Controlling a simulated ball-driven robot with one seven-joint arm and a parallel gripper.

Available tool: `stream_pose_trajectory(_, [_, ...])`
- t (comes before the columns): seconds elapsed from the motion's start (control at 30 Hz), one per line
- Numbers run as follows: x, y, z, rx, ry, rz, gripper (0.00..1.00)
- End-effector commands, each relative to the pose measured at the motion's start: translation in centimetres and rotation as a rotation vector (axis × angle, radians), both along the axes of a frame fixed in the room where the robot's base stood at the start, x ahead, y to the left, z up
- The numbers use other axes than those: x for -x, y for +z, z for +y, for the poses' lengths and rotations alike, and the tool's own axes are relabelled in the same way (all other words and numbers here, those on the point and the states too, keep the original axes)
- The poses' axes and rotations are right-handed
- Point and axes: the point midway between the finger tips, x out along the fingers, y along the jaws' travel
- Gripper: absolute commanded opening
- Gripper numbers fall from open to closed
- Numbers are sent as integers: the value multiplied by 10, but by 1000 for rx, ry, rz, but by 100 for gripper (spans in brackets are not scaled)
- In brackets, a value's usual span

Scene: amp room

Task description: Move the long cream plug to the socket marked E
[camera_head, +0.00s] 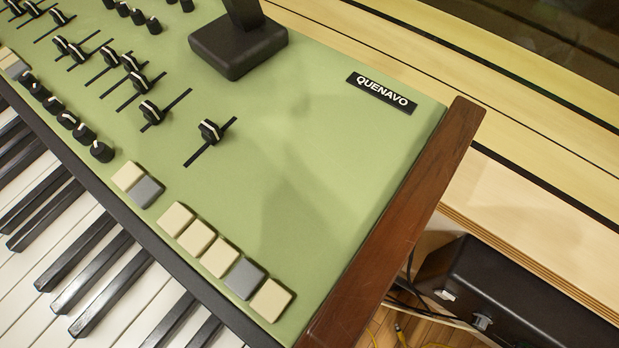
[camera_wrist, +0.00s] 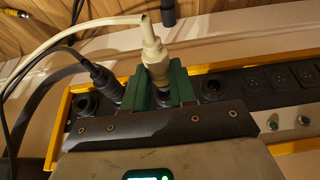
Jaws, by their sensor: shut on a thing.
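In the wrist view, my gripper (camera_wrist: 156,82) has green fingers on either side of a cream plug (camera_wrist: 152,50) and is shut on it. The plug's cream cable runs up and to the left. The plug is over a dark socket strip (camera_wrist: 238,87) with a yellow edge. Its lower end is hidden by my gripper, so I cannot tell whether it sits in a socket. Round black sockets show to the left (camera_wrist: 86,104) and right (camera_wrist: 211,88) of my fingers. I cannot read any letter E. The head view shows neither gripper nor plug.
A black plug (camera_wrist: 106,80) with a dark cable stands just left of my fingers. The head view shows a green keyboard synthesizer (camera_head: 310,150) and a black box (camera_head: 500,285) on the floor.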

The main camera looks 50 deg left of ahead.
Motion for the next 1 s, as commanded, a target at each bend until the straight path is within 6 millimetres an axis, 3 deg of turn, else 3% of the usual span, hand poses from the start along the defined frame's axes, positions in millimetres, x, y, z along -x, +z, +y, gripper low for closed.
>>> stream_pose_trajectory(0.47, [3,0,-1,0,1,0,0])
stream_pose_trajectory(1.0, [25,1,-6,1,1,1,0])
